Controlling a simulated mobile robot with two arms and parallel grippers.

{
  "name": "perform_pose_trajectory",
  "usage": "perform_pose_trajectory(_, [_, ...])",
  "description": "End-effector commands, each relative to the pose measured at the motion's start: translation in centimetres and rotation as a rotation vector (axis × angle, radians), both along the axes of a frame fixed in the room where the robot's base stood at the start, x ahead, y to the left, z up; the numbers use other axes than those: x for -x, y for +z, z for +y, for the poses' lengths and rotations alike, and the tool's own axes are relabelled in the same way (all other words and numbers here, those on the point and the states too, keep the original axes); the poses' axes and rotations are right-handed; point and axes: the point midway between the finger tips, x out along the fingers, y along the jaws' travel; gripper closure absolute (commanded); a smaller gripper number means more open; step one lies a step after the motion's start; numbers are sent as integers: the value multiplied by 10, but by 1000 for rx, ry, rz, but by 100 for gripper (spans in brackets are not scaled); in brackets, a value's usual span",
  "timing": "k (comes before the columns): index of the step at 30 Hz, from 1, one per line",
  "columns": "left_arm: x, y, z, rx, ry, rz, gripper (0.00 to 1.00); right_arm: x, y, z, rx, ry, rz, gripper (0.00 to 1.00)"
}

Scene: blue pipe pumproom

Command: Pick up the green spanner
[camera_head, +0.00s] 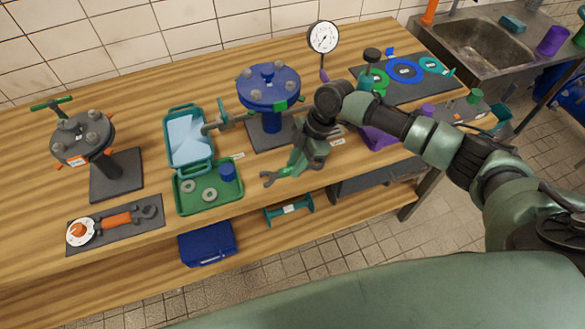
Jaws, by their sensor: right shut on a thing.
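The green spanner (272,179) shows its open-jaw end pointing left, near the front edge of the wooden bench. My right gripper (294,168) is shut on the green spanner, and its fingers hide the rest of the tool. I cannot tell whether the spanner touches the bench top or is a little above it. My right arm reaches in from the right side. My left gripper is out of view.
A green tray (207,211) with rings and a blue cup lies just left. Behind stands a blue valve (268,88) on a dark base. A grey valve (84,137), a teal bin (169,155) and a dark mat (140,213) are farther left. A gauge (323,37) stands behind.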

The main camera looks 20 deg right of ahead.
Motion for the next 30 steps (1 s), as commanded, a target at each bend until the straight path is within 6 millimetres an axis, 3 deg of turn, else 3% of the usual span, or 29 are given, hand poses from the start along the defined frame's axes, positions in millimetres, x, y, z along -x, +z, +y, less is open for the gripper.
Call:
perform_pose_trajectory(7, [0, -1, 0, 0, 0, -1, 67, -1, 6, 0, -2, 0, -2, 100])
perform_pose_trajectory(11, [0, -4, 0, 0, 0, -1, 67, -1, 18, 0, -3, 1, -3, 100])
perform_pose_trajectory(17, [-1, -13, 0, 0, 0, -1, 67, -2, 58, 0, -1, 3, -9, 100])
perform_pose_trajectory(30, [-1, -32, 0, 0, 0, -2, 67, -1, 168, 0, 0, 2, -6, 100])
